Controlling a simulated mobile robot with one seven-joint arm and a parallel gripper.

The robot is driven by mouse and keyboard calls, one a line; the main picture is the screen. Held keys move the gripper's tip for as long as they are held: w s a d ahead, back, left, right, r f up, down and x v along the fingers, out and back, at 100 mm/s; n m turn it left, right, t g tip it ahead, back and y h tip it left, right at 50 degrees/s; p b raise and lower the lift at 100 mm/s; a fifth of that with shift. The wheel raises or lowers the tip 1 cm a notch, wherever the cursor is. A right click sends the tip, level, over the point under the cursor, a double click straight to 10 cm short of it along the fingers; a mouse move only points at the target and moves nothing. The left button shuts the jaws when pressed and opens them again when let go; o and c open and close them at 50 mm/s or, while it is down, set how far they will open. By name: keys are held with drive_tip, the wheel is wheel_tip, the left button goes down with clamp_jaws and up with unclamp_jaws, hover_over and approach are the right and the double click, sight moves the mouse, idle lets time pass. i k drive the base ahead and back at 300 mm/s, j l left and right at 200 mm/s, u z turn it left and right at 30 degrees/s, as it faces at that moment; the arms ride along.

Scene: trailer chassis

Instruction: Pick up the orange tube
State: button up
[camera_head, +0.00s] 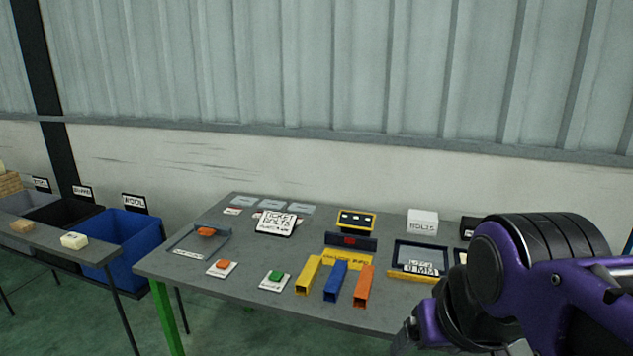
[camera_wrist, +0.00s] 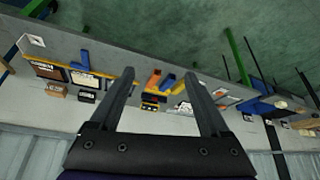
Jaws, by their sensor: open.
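The orange tube (camera_head: 364,286) is a square hollow tube lying on the grey table, at the right end of a row with a blue tube (camera_head: 336,281) and a yellow tube (camera_head: 308,275). Its open end faces the front edge. In the wrist view the orange tube (camera_wrist: 154,78) shows small and distant between the fingers. My gripper (camera_wrist: 159,74) is open and empty, well away from the tubes. In the head view my purple and black arm covers the lower right, and the fingers are not clearly seen there.
The grey table (camera_head: 190,257) also carries an orange button (camera_head: 222,265), a green button (camera_head: 277,276), a ticket sign (camera_head: 278,222), a dark frame (camera_head: 420,255) and a white bolts box (camera_head: 423,221). A blue bin (camera_head: 125,240) stands left. A wall closes the back.

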sight(362, 291)
drive_tip(key=i+j, duration=0.15)
drive_tip(key=j, duration=0.2)
drive_tip(key=i+j, duration=0.15)
drive_tip(key=j, duration=0.15)
drive_tip(key=i+j, duration=0.2)
drive_tip(key=j, duration=0.15)
drive_tip(key=i+j, duration=0.15)
drive_tip(key=j, duration=0.15)
drive_tip(key=i+j+z, duration=0.1)
drive_tip(key=z, duration=0.25)
drive_tip(key=j+z, duration=0.35)
